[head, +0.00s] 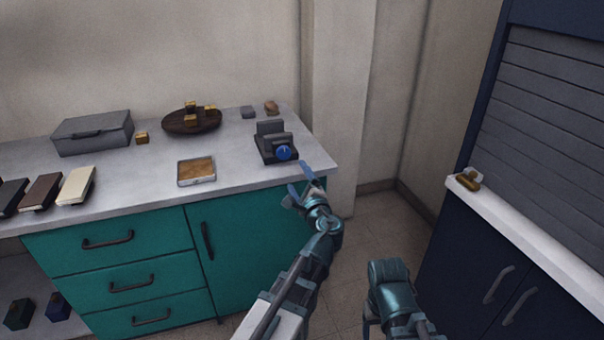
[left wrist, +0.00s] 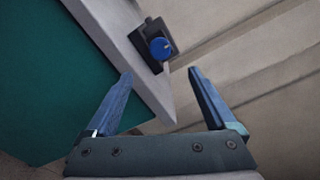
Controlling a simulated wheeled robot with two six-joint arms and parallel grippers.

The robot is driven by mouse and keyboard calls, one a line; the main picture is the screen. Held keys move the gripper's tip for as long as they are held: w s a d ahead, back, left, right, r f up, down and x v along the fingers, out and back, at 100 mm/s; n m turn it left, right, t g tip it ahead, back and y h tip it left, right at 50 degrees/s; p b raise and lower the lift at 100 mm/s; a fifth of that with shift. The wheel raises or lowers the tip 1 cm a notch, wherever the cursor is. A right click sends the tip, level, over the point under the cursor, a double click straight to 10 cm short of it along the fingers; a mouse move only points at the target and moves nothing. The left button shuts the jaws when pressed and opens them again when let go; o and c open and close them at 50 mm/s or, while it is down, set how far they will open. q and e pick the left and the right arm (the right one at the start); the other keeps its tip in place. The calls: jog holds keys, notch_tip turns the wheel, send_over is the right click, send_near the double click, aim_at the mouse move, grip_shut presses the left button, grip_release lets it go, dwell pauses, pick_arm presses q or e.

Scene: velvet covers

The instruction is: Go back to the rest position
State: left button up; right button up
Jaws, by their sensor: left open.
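My left gripper (head: 300,181) is open and empty in the head view, at the right front corner of the counter (head: 240,168). In the left wrist view its two blue fingers (left wrist: 160,98) are spread apart with nothing between them. Just beyond the fingertips is a dark device with a blue knob (head: 284,153), standing on the counter; it also shows in the left wrist view (left wrist: 160,48). A part of my right arm (head: 392,290) shows at the bottom of the head view, but its gripper fingers do not show.
The counter holds a grey case (head: 93,133), a dark round tray (head: 176,128) with small golden blocks, a shallow square tray (head: 196,172) and several books (head: 76,186). A navy cabinet (head: 470,250) with a brass item (head: 469,181) stands at right. Floor (head: 375,220) lies clear between.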

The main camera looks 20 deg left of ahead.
pick_arm(q)
jog(key=shift+s+d, duration=0.25)
jog(key=shift+s, duration=0.15)
jog(key=s+d+r+n+g+h+p, duration=0.1)
jog(key=s+d+n+g+h+p, duration=0.3)
jog(key=s+p, duration=0.8)
jog(key=s+d+r+n+g+h+p, duration=0.1)
jog(key=s+d+n+g+h+p, duration=0.4)
jog(key=s+d+n+g+p, duration=0.3)
jog(key=s+d+g+p, duration=0.3)
jog(key=s+p, duration=0.1)
jog(key=s, duration=0.2)
jog(key=shift+d+r+n+p, duration=0.3)
jog(key=shift+d+r+p, duration=0.05)
jog(key=shift+d+r, duration=0.05)
